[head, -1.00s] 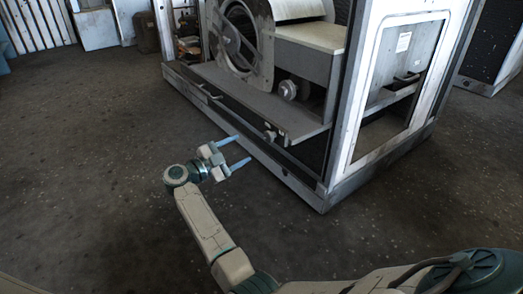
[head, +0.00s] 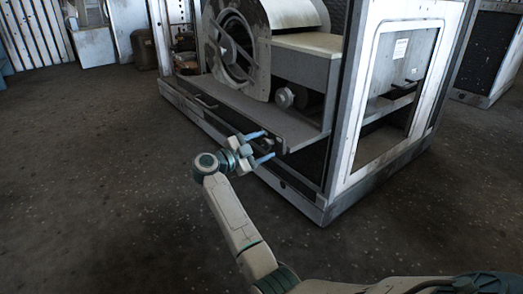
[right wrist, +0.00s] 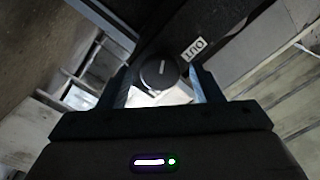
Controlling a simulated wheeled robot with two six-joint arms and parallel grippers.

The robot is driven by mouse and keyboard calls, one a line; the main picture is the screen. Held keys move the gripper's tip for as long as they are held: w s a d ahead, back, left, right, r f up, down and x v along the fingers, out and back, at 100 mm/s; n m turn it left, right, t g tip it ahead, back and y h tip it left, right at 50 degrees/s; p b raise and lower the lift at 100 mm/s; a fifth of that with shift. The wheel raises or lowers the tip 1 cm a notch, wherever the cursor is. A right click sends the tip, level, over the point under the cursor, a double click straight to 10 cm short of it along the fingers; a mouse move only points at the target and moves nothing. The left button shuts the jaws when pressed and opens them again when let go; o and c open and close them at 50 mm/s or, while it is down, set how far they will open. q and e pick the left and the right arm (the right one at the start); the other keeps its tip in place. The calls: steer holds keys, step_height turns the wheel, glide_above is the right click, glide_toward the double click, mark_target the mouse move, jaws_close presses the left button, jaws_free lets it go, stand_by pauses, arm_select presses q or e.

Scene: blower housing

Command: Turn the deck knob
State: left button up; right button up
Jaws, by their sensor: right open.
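A round dark knob with a pale pointer line (right wrist: 158,73) shows in the right wrist view, beside a white label (right wrist: 193,50) that appears to read OUT. It lies between the two fingers of my right gripper (right wrist: 162,82), with gaps visible at the sides. In the head view my right gripper (head: 267,145) is open at the front edge of the grey deck (head: 240,112). The fingers largely hide the knob there. I cannot tell how deep the knob sits between the fingertips. My left gripper is not in view.
The blower housing's round scroll (head: 232,42) stands on the deck. A round silvery part (head: 284,97) sits below the pale-topped box (head: 305,45). A white-framed open panel (head: 395,85) is to the right. The dark floor (head: 100,180) at left is clear.

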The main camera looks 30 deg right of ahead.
steer(key=shift+c, duration=0.2)
steer(key=c, duration=1)
steer(key=shift+o, duration=0.2)
steer(key=shift+p, duration=0.3)
